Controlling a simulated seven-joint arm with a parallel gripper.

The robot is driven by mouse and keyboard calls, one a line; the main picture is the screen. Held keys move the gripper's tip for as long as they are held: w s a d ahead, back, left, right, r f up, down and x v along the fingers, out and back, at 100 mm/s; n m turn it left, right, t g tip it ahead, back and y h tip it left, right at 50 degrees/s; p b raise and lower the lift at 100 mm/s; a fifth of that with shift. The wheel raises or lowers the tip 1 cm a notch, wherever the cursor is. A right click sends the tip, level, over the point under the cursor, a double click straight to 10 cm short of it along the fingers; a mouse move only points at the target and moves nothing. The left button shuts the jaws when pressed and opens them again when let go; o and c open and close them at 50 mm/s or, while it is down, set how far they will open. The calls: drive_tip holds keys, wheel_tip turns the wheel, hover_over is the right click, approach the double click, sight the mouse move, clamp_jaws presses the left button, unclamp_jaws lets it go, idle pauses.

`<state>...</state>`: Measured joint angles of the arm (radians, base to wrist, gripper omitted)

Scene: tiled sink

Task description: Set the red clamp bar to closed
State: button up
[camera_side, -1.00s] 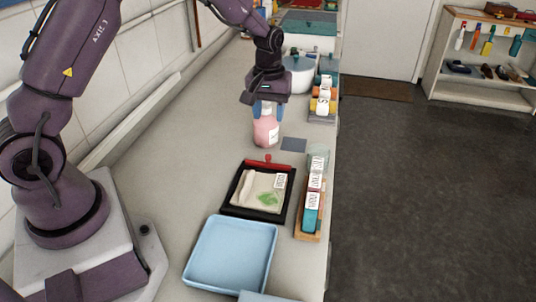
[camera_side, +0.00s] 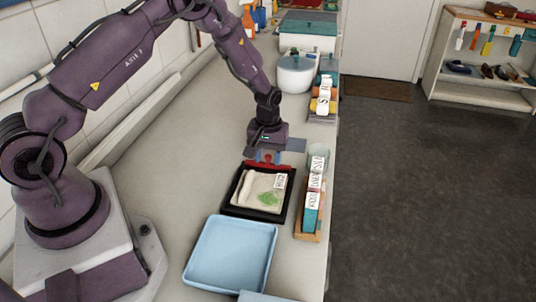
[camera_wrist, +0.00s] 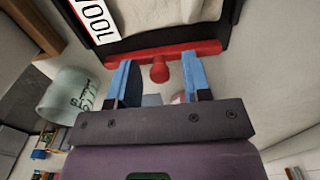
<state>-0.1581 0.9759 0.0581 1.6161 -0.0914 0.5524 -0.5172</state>
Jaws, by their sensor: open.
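The red clamp bar (camera_side: 283,167) runs along the far edge of a black frame (camera_side: 231,208), which holds a pale cloth-like sheet (camera_side: 250,192) with a green mark and a white label. In the wrist view the red bar (camera_wrist: 205,47) crosses the top, with its round red knob (camera_wrist: 160,73) pointing towards me. My gripper (camera_side: 267,158) is low over the bar. In the wrist view my gripper (camera_wrist: 158,62) is open, its blue fingers on either side of the knob, with gaps between. Whether the fingers touch the bar is unclear.
A wooden rack (camera_side: 304,238) with labelled blocks stands close on the right. A clear glass jar (camera_wrist: 62,95) is near my gripper. A pale blue tray (camera_side: 231,258) lies in front. A pink thing (camera_wrist: 179,99) shows partly behind my fingers. The counter left of the frame is clear.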

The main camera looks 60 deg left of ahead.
sight(265, 173)
clamp_jaws()
drive_tip(key=shift+s+d, duration=1.25)
drive_tip(key=shift+d, duration=0.05)
unclamp_jaws()
